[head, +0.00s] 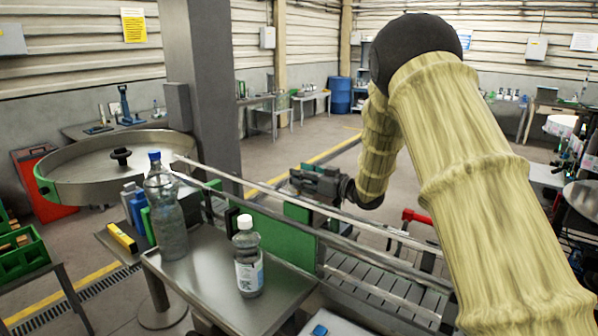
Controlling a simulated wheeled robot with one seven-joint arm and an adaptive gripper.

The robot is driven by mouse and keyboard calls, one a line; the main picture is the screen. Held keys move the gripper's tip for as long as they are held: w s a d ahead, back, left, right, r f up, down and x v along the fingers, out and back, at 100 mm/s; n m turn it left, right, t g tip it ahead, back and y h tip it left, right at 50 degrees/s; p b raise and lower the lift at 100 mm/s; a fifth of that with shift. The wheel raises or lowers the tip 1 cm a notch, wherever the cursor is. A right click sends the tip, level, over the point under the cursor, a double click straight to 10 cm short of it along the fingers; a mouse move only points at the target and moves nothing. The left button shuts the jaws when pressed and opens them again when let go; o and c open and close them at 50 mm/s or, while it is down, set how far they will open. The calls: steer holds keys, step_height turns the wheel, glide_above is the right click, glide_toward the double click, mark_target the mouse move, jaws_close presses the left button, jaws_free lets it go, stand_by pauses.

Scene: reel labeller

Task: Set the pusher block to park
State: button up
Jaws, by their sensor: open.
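My gripper (297,181) is in the middle of the head view, above the far rail of the conveyor, at the end of my arm in its pale yellow sleeve. It points left and is small and dark here; nothing shows held in it. Just below it are green panels (270,238) by the conveyor rails. I cannot make out the pusher block with certainty, nor any park mark. A red part (416,217) shows at the conveyor's far side, right of my gripper; I cannot tell what it is.
A clear bottle with a blue cap (168,215) and a white-capped bottle (248,262) stand on the steel table (205,265) in front. A round turntable (70,170) is at the left. Metal guide rails (345,245) run across the middle. A grey pillar (205,80) stands behind.

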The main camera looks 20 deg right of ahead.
steer(key=shift+s+a+r, duration=0.1)
steer(key=shift+s+r, duration=0.1)
steer(key=shift+r, duration=0.1)
steer(key=shift+w+a+f, duration=0.15)
steer(key=shift+w+f, duration=0.5)
steer(key=shift+w, duration=0.2)
steer(key=shift+s+r, duration=0.35)
steer(key=shift+s, duration=0.05)
steer(key=c, duration=0.7)
jaws_close()
steer(key=shift+f, duration=0.1)
